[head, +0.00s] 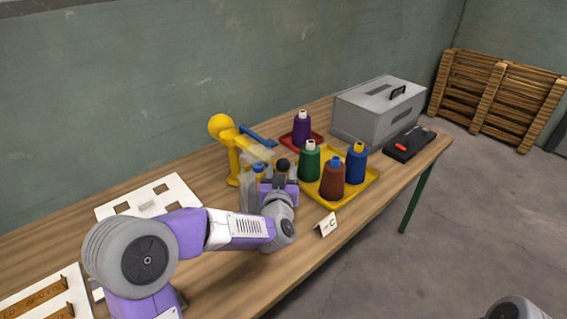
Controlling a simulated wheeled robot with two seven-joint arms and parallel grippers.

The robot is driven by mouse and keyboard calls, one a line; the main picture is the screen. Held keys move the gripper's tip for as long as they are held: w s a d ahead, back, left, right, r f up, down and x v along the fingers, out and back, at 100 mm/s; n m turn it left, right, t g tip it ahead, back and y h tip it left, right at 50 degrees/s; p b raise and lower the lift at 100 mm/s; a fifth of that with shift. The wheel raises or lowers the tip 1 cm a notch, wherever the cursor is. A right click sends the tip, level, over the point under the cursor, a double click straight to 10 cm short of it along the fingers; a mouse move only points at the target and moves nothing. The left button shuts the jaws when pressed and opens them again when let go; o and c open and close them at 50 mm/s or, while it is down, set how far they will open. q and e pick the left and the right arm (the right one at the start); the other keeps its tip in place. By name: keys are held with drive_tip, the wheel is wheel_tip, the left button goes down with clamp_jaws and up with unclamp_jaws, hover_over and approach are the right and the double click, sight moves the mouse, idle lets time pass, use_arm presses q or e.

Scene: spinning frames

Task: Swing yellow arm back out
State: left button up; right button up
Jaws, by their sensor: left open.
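A yellow post (233,167) with a yellow ball (220,126) at its top stands at the back of the wooden table. A yellow arm (252,143) reaches from it to the right, beside a blue bar (262,132). My left gripper (262,172) is open, just right of and in front of the post. It covers part of the frame, and whether it touches the yellow arm I cannot tell. A black knob (283,166) shows at the gripper. My right gripper is out of view.
A yellow tray (366,181) with green, brown and blue cones stands right of my left gripper. A purple cone (302,128) stands on a red tray behind. A grey box (375,110) and a white card (326,225) are on the table. White boards lie at left.

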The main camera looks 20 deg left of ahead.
sight(283, 160)
use_arm(q)
drive_tip(key=x, duration=0.4)
drive_tip(key=shift+w+a, duration=0.1)
drive_tip(key=shift+w, duration=0.3)
clamp_jaws()
drive_tip(key=shift+r, duration=0.1)
